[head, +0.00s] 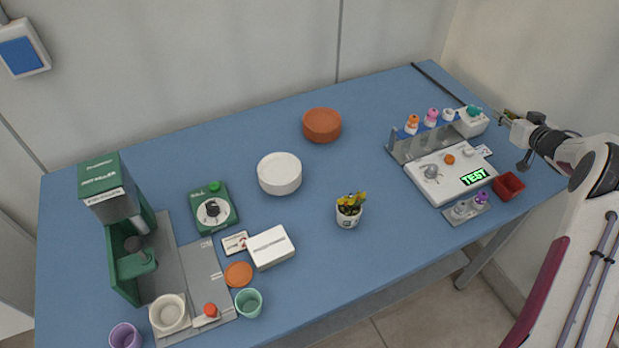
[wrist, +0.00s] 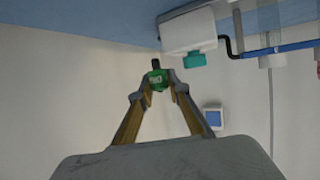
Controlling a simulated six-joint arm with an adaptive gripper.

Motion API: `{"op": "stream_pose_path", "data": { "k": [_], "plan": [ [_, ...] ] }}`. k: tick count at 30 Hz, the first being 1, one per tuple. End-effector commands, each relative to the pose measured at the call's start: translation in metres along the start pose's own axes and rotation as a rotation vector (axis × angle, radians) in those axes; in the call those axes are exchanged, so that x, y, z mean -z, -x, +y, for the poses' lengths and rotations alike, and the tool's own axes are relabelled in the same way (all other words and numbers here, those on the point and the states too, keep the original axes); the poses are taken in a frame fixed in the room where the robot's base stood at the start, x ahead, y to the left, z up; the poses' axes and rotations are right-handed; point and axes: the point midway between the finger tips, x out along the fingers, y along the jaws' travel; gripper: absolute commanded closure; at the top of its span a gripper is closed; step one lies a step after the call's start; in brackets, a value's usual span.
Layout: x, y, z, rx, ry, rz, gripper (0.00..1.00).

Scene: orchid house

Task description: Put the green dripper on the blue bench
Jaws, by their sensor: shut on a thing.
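The green dripper (wrist: 157,79) is a small green piece with a dark tip, pinched between my fingertips in the wrist view. My gripper (wrist: 158,86) is shut on it. In the head view my gripper (head: 508,117) is at the right edge of the blue bench (head: 385,115), beside a white box with a teal cap. The dripper is too small there to make out clearly. The wrist view shows the bench (wrist: 80,18) only along the top, apart from the dripper in the picture.
The white box (head: 471,124) also shows in the wrist view (wrist: 188,32). A rack (head: 420,146) with capped bottles, a white TEST device (head: 445,192) and a red tray (head: 508,186) crowd the right end.

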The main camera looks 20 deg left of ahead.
Motion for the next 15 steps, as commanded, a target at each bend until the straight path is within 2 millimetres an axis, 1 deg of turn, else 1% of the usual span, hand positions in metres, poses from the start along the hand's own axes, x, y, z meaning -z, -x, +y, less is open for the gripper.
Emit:
{"op": "stream_pose_path", "data": {
  "k": [1, 3, 6, 10, 15],
  "plan": [
    [-0.008, 0.0, 0.008, -0.001, -0.002, -0.001, 0.94],
    [-0.017, 0.0, 0.016, -0.002, -0.002, -0.002, 0.94],
    [-0.026, 0.001, 0.024, 0.0, -0.003, -0.003, 0.94],
    [-0.034, 0.001, 0.032, 0.0, -0.003, -0.003, 0.94],
    [-0.039, 0.002, 0.035, 0.001, -0.003, -0.005, 0.94]
  ]
}}
